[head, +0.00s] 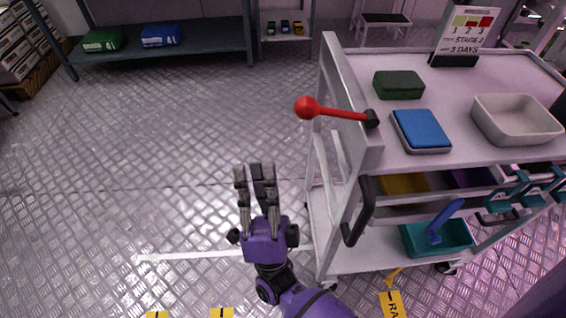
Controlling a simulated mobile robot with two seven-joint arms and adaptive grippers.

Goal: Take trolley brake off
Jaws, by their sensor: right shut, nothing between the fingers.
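The trolley (338,152) stands at the right, a grey-white frame with a top tray and lower shelf. Its brake lever, a red rod with a red ball knob (307,108), sticks out to the left from a black pivot (372,119) at the trolley's near left corner. My right gripper (256,172) is purple with grey fingers, shut and empty. It is over the floor to the left of the trolley, below and left of the red knob in the picture, apart from it. My left gripper is not in view.
On the trolley's top are a green box (398,85), a blue case (421,130), a grey tub (515,120) and a sign (466,32). A black handle (360,211) hangs at its near side. A teal bin (437,238) sits below. Floor to the left is clear.

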